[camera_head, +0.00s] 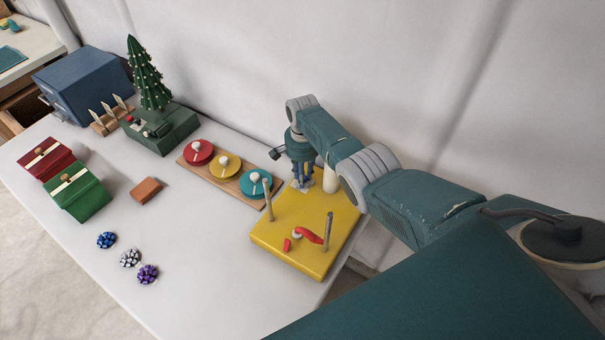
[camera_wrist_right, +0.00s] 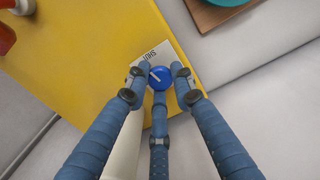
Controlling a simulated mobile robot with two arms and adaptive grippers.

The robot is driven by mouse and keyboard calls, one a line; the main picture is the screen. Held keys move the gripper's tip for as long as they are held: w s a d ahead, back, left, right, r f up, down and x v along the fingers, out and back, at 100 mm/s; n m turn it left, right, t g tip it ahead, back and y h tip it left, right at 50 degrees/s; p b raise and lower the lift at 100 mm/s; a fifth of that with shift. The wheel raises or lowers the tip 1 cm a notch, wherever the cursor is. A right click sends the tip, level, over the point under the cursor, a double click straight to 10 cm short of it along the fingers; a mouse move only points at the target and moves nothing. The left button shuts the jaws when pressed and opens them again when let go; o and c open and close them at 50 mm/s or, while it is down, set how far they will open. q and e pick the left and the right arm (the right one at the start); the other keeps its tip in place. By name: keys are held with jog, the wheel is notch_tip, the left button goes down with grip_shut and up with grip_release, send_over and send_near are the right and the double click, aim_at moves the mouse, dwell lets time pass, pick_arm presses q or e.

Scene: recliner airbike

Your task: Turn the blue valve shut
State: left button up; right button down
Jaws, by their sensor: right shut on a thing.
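The blue valve (camera_wrist_right: 160,78) is a small round knob with a white line, on a white label plate (camera_wrist_right: 149,57) at the edge of the yellow board (camera_head: 300,225). The line points to the upper left in the wrist view, towards lettering that seems to read "SHUT", partly covered. My right gripper (camera_head: 302,182) comes down on the board's far corner. In the wrist view its blue fingers (camera_wrist_right: 160,84) close around the knob from both sides and below. In the head view the fingers hide the valve. My left gripper is not in view.
The board also carries a red-handled valve (camera_head: 309,236) and two grey posts (camera_head: 268,200). Beside it lies a wooden strip with red, yellow and teal discs (camera_head: 258,184). A small tree (camera_head: 147,75) and gift boxes (camera_head: 77,192) stand left.

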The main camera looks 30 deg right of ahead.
jog(key=shift+w+r+m, duration=0.1)
jog(key=shift+w+m, duration=0.05)
jog(key=shift+m, duration=0.85)
jog(key=c, duration=1.5)
grip_release()
jog(key=shift+o, duration=0.2)
notch_tip(320, 180, up, 12)
